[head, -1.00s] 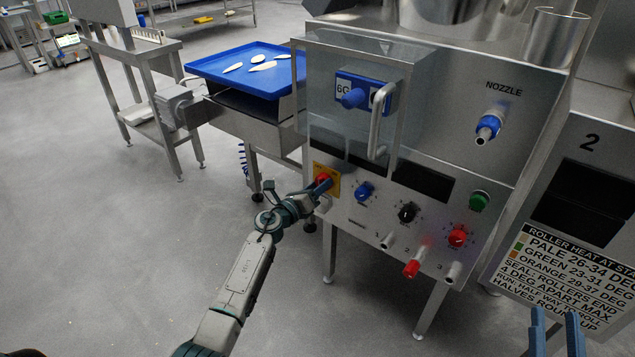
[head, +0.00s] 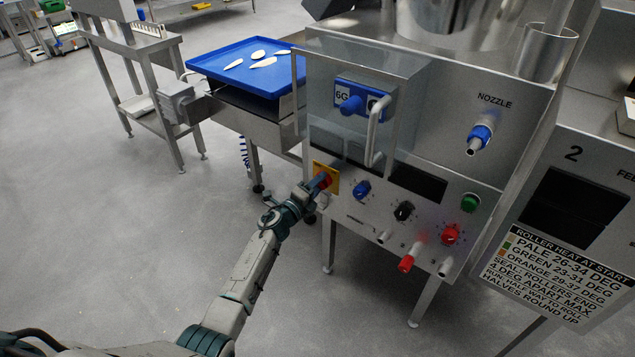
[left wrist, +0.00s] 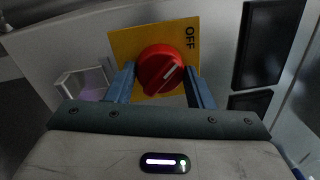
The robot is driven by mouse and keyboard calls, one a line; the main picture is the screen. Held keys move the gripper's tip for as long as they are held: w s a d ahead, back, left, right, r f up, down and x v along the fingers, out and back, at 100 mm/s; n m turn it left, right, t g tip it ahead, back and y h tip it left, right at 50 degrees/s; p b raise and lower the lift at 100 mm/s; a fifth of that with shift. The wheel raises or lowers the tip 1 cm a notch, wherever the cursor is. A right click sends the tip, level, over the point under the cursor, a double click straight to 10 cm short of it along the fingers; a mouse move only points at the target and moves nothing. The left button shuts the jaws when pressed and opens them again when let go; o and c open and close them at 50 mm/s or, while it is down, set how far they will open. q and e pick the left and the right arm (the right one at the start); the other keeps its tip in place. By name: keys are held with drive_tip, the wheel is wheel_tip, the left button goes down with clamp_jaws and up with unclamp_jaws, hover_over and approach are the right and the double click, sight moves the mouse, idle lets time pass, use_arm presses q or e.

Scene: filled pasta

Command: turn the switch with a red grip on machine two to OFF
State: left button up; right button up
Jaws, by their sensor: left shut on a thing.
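The switch with a red grip (head: 326,179) sits on a yellow plate (head: 318,168) at the lower left of the steel machine front. In the left wrist view the round red grip (left wrist: 161,68) fills the middle, on the yellow plate marked OFF (left wrist: 190,38). A white line on the grip points up and right, towards the OFF side. My left gripper (head: 317,187) is shut on the red grip, one blue finger on each side. My right gripper is out of view.
A blue knob (head: 362,190), a black knob (head: 403,211), a red knob (head: 451,234) and a green button (head: 469,203) are on the same front. Red and metal pegs stick out below. A blue tray (head: 205,66) stands at the left.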

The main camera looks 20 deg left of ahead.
use_arm(q)
drive_tip(key=shift+n, duration=0.3)
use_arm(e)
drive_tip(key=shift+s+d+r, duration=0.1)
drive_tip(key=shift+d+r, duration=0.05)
use_arm(q)
drive_tip(key=shift+r, duration=0.1)
drive_tip(key=o, duration=1)
drive_tip(key=shift+c, duration=0.2)
drive_tip(key=p+v, duration=0.1)
drive_tip(key=v, duration=0.9)
drive_tip(key=shift+s+a+p, duration=0.2)
drive_tip(key=shift+s+p, duration=0.1)
drive_tip(key=shift+s, duration=0.05)
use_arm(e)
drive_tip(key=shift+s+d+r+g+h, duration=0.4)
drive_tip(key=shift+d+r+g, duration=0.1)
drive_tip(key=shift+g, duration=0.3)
use_arm(q)
drive_tip(key=shift+s, duration=0.1)
